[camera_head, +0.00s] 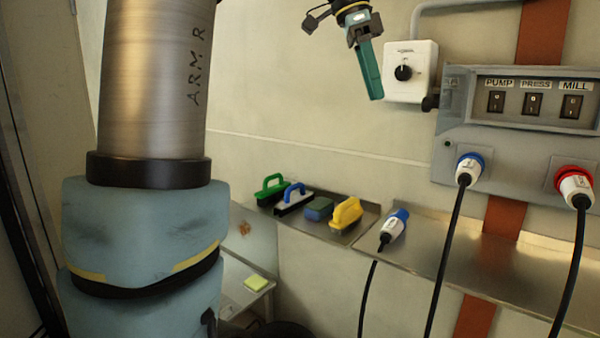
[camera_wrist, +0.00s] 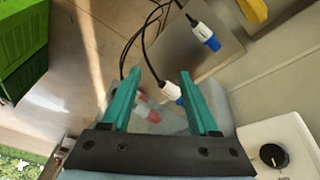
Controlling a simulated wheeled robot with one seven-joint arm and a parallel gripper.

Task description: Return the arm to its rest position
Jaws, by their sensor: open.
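My gripper (camera_head: 368,62) is at the top of the head view, its teal fingers pointing down, just left of the white box with a black knob (camera_head: 404,72). In the wrist view my gripper (camera_wrist: 161,88) shows two teal fingers spread apart with nothing held between them. My arm stands large at the left of the head view, marked "ARM R". The knob box also shows in the wrist view (camera_wrist: 282,138), at the lower right beside the fingers.
A control panel (camera_head: 535,99) with PUMP, PRESS and MILL switches is at right, with blue (camera_head: 467,168) and red (camera_head: 574,187) plugs below. A loose blue plug (camera_head: 394,228) and several brushes lie on metal shelves. Green crates (camera_wrist: 22,45) show in the wrist view.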

